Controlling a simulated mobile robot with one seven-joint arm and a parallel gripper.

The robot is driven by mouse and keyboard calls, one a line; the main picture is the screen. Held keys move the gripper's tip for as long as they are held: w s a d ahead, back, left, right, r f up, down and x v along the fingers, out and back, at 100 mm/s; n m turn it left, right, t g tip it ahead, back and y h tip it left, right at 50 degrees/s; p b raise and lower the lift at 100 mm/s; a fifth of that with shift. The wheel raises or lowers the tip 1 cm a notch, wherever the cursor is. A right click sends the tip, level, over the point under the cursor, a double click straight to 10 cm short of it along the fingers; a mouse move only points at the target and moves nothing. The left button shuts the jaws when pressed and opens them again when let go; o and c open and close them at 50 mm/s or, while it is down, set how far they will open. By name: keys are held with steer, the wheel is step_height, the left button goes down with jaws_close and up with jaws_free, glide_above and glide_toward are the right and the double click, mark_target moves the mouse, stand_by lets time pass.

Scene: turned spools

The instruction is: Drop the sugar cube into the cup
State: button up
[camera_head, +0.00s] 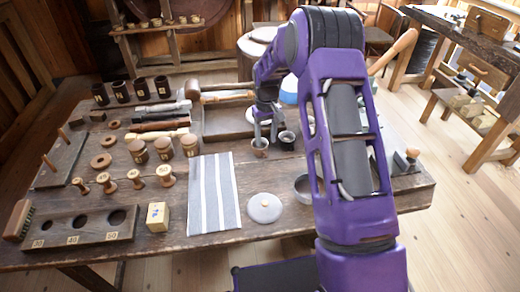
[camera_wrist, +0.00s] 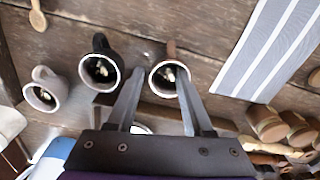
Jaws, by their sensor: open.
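My gripper (camera_head: 267,132) is open, fingers pointing down over the table beside two cups. In the wrist view its fingertips (camera_wrist: 161,72) show against the brown-handled cup (camera_wrist: 171,49), one on either side of its dark opening. This small brownish cup also shows in the head view (camera_head: 259,149), just below the fingers. A black cup (camera_wrist: 101,42) stands beside it, seen in the head view too (camera_head: 287,143). A pale grey cup (camera_wrist: 48,80) is farther left in the wrist view. Each cup holds something dark with light glints. I cannot make out a sugar cube; only a tiny pale speck lies between two cups.
A wooden tray (camera_head: 212,136) is behind. Jars, spools and a holed block (camera_head: 82,227) crowd the left. My arm hides the table's right.

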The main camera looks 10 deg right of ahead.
step_height(320, 180, up, 17)
steer(key=p, duration=0.1)
stand_by(0.6)
